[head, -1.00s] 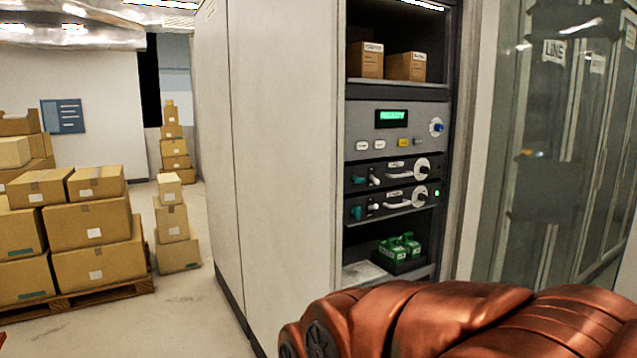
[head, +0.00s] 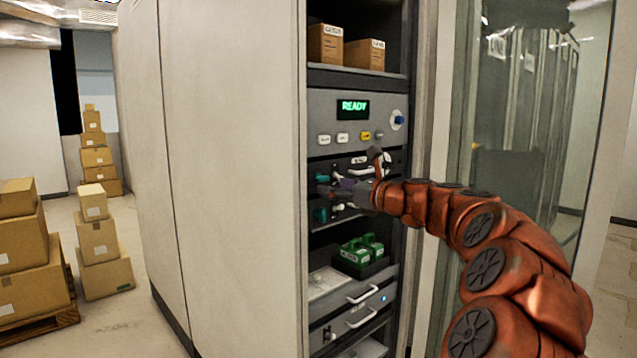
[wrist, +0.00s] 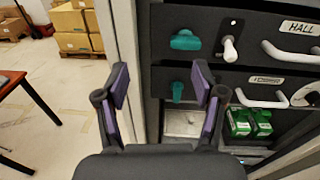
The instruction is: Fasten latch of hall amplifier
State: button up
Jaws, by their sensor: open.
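The hall amplifier (wrist: 262,38) is a black panel labelled HALL in the wrist view. It has a teal latch (wrist: 185,40) lying roughly sideways, a white toggle lever (wrist: 229,49) and a pale handle (wrist: 290,52). A second amplifier (wrist: 225,78) sits just below, with its teal latch (wrist: 177,91) pointing down. My gripper (wrist: 160,93) is open and empty, with purple pads, in front of the rack's left side and lower in the wrist view than the hall latch. In the head view my gripper (head: 330,189) covers part of both amplifiers; the teal latches (head: 321,178) show beside it.
A control panel (head: 352,118) reading READY is above the amplifiers. Green boxes (head: 361,249) sit in a tray below. The cabinet side (head: 230,180) is left of the rack and a glass door (head: 500,130) right. A table (wrist: 30,88) stands at left.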

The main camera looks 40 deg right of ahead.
aim_at(324, 178)
jog(key=shift+m+h, duration=0.5)
jog(key=shift+m, duration=0.2)
jog(key=shift+w+d+r+p, duration=0.15)
jog(key=shift+w+d, duration=0.35)
jog(key=shift+w, duration=0.65)
jog(key=shift+w+d+p, duration=0.2)
jog(key=shift+w+d, duration=0.35)
jog(key=shift+w, duration=0.65)
jog(key=shift+w+d+r+p, duration=0.15)
jog(key=shift+w+d, duration=0.35)
jog(key=shift+w, duration=0.65)
jog(key=shift+c, duration=0.2)
jog(key=c, duration=1)
jog(key=shift+a+f, duration=0.1)
jog(key=shift+c, duration=0.5)
